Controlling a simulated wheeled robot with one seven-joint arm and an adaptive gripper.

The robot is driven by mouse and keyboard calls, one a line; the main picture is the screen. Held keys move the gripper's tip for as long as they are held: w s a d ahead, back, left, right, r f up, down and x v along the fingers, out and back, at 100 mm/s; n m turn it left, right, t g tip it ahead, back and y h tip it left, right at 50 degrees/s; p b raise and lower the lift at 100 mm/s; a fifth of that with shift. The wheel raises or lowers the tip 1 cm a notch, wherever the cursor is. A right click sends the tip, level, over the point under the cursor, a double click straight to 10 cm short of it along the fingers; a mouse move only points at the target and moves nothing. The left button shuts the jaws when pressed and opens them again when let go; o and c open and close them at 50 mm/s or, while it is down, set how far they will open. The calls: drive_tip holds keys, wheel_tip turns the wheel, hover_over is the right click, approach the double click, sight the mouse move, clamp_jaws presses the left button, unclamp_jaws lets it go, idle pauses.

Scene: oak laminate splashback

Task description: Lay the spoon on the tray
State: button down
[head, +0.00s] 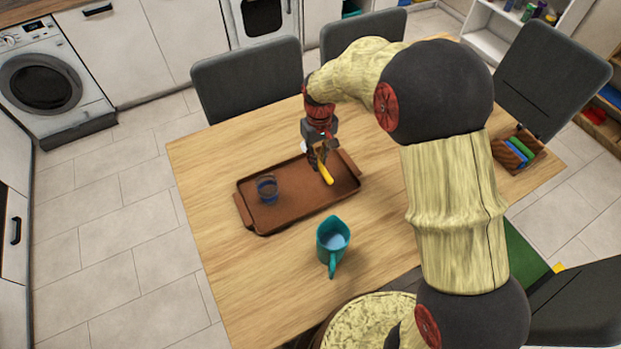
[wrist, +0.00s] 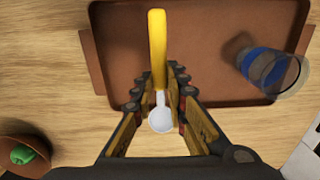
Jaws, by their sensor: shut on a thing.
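The spoon has a yellow handle (head: 327,174) and a pale bowl that shows in the wrist view (wrist: 160,121). My gripper (head: 319,158) is shut on the spoon at the right part of the brown tray (head: 250,219). In the wrist view the fingers (wrist: 160,83) close around the spoon, with the handle reaching over the tray (wrist: 200,15) and the bowl on the near side, past the tray's edge. I cannot tell whether the spoon touches the tray. A small blue-banded glass (head: 267,188) stands on the tray's left part.
A wooden box (head: 517,152) with green and blue items sits at the table's right. A brown bowl (wrist: 25,143) with a green thing shows in the wrist view. The tray's middle is clear.

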sight(318, 179)
wheel_tip(318, 179, down, 8)
drive_tip(key=shift+r+b, duration=0.2)
drive_tip(key=shift+b, duration=0.95)
drive_tip(key=shift+f, duration=0.1)
drive_tip(key=c, duration=1.8)
unclamp_jaws()
drive_tip(key=shift+o, duration=0.2)
